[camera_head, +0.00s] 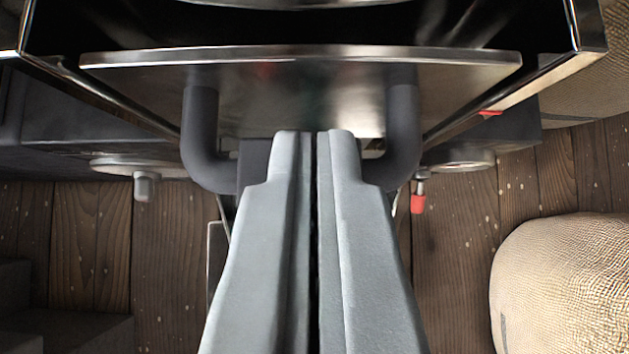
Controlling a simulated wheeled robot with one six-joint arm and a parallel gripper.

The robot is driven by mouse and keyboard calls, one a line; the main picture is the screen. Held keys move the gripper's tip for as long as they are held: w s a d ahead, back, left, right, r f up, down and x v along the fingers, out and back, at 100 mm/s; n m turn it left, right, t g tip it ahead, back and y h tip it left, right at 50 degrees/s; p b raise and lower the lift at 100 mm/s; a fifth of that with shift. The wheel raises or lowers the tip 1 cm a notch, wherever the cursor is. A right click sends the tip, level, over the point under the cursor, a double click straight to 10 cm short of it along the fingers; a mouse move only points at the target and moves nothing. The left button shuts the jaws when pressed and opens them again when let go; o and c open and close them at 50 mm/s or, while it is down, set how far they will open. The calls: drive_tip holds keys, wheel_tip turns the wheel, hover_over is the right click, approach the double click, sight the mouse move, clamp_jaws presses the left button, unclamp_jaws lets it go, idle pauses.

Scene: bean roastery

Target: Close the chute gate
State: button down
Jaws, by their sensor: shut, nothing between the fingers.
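The chute gate (300,90) is a shiny metal plate across the upper middle of the view. A dark, U-shaped handle (201,125) stands out from its face. The plate sits between the metal side walls of the chute (590,58), and a dark gap shows beyond its upper edge. My gripper (314,135) is shut and empty. Its grey fingertips lie between the two arms of the handle, in front of the plate, and cover the middle of the handle's bar. I cannot tell whether the tips touch the handle or the plate.
A round grey fitting with a knob (145,185) is at left, and a red-tipped lever (417,200) at right. A burlap sack (565,285) stands on the plank floor (455,270) at lower right. Dark steps or blocks (60,335) are at lower left.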

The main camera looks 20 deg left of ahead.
wheel_tip(320, 180, down, 6)
drive_tip(key=shift+s+f, duration=0.15)
drive_tip(key=shift+f, duration=0.1)
idle(0.5)
drive_tip(key=shift+s+f, duration=0.1)
drive_tip(key=s+d+r, duration=0.2)
drive_tip(key=s+r, duration=0.4)
drive_tip(key=r, duration=0.6)
drive_tip(key=shift+s, duration=0.15)
